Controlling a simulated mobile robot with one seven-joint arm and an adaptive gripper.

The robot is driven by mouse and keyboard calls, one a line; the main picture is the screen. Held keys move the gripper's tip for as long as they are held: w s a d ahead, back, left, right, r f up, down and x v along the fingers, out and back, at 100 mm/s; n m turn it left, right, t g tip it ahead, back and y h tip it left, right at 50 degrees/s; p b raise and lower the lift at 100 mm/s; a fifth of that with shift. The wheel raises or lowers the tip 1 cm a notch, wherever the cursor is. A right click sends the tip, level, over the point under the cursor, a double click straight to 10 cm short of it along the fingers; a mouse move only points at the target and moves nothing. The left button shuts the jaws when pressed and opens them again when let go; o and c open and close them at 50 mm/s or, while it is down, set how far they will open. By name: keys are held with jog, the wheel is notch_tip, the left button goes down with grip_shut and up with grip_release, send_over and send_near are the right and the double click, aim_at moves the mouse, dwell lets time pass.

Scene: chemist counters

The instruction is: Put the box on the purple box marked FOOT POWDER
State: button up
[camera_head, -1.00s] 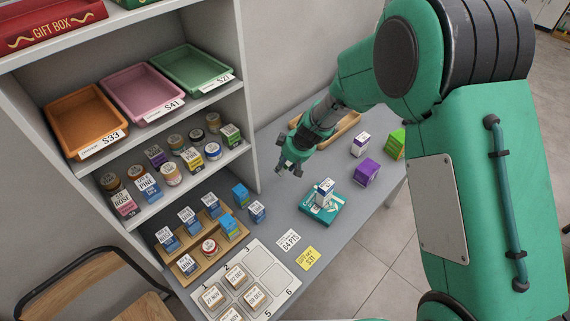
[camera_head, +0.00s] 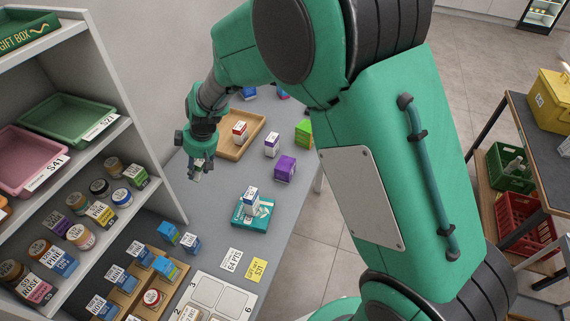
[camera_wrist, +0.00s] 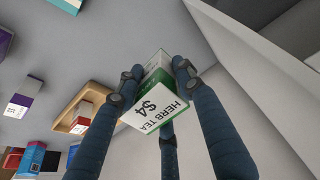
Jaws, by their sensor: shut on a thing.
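My gripper (camera_head: 197,172) hangs over the grey counter, left of the wooden tray. In the wrist view its fingers are shut on a white and green box marked HERB TEA $4 (camera_wrist: 152,107). The held box is tilted and partly covered by the fingers; it is barely visible in the head view. A purple box (camera_head: 285,168) stands on the counter to the right of my gripper; its lettering is too small to read. Its top looks bare. My gripper is well apart from it.
A white and blue box (camera_head: 251,196) stands on a teal box (camera_head: 253,213) in front of the purple box. A white and purple box (camera_head: 271,145) and a green box (camera_head: 303,132) stand close by. The wooden tray (camera_head: 228,152) holds a red and white box. Shelves (camera_head: 160,160) rise at left.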

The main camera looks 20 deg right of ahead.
notch_tip(320, 180, up, 2)
jog(key=s+d+g+h+p, duration=0.15)
jog(key=s+d, duration=0.35)
jog(key=d, duration=0.5)
jog(key=s+d+m+p, duration=0.1)
jog(key=s+d+p, duration=0.3)
jog(key=d, duration=0.6)
jog(key=s+d+g+h+p, duration=0.1)
jog(key=s+d, duration=0.5)
jog(key=d, duration=0.3)
jog(key=shift+h, duration=0.25)
notch_tip(320, 180, down, 5)
jog(key=shift+s+d+f, duration=0.1)
jog(key=w, duration=0.5)
jog(key=w+d+f+b, duration=0.1)
jog(key=w, duration=0.4)
jog(key=w+d, duration=0.1)
jog(key=w, duration=0.4)
jog(key=shift+d+f+b, duration=0.15)
jog(key=shift+f+b, duration=0.05)
jog(key=shift+b, duration=0.1)
jog(key=shift+w, duration=0.15)
